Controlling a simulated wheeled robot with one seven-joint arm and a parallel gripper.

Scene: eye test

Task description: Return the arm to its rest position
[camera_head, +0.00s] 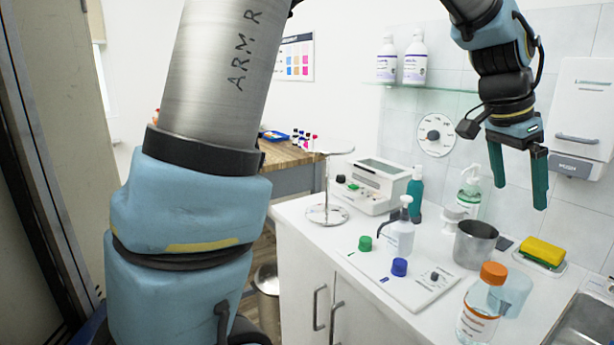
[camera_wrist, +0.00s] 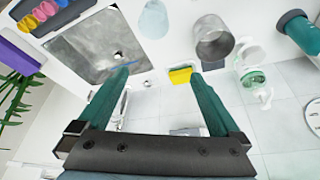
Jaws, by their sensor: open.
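My gripper (camera_head: 521,180) has two green fingers and hangs at the upper right in the head view, above the counter. The fingers are apart, with nothing between them. In the wrist view my gripper (camera_wrist: 160,75) also shows spread and empty, with the yellow sponge (camera_wrist: 181,75) and the sink (camera_wrist: 100,45) beyond its fingers. My blue and silver arm fills the left middle of the head view and bends over to the upper right.
A white counter (camera_head: 300,219) carries a metal beaker (camera_head: 474,246), an orange-capped bottle (camera_head: 480,310), a pump bottle (camera_head: 400,238), a sponge (camera_head: 543,251) and a white device (camera_head: 372,186). A glass shelf (camera_head: 430,88) with two bottles and a wall dispenser (camera_head: 582,115) flank my gripper.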

